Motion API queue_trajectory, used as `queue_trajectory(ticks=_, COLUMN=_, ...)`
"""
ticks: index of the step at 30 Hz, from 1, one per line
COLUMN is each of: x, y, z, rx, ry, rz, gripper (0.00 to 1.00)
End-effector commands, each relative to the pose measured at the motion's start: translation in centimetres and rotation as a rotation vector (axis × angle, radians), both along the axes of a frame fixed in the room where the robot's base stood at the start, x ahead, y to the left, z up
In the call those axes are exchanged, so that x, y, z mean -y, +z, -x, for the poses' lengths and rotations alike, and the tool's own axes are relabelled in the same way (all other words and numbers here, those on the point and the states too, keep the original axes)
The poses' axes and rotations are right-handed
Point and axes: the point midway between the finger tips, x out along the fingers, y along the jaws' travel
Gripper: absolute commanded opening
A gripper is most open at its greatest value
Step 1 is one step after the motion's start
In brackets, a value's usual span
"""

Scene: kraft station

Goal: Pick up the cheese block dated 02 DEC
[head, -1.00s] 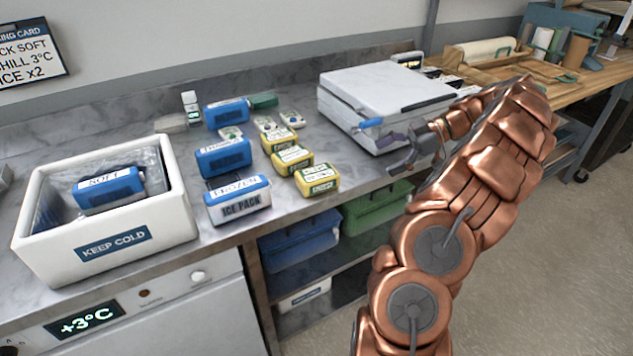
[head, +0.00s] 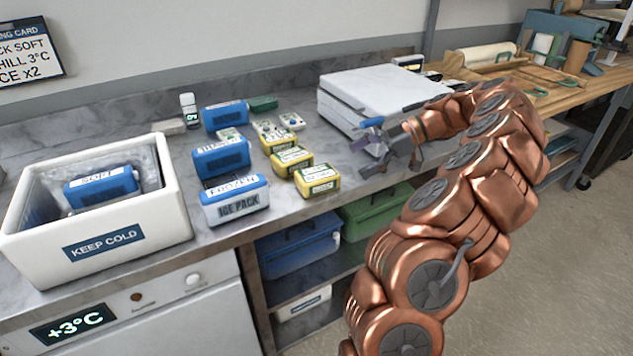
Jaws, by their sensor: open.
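Several yellow-and-white cheese blocks stand in a row on the steel counter: a front one (head: 318,181), a middle one (head: 291,162) and a back one (head: 273,140). Their labels are too small to read, so I cannot tell which is dated 02 DEC. My gripper (head: 366,157) is open and empty, to the right of the cheese row and apart from it, in front of the white box-like unit. My arm reaches in from the lower right.
A white KEEP COLD box (head: 178,215) at the left holds a blue SOFT pack (head: 103,187). The white unit (head: 375,93) stands behind my gripper. Counter between cheese and gripper is clear.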

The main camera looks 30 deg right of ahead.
Motion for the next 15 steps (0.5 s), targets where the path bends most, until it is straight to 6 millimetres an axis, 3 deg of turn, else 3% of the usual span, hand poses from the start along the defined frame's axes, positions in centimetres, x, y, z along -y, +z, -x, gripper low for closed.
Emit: queue_trajectory(ticks=15, x=-3.8, y=0.1, z=-1.9, rx=0.0, ry=0.0, rz=-0.001, gripper=1.0)
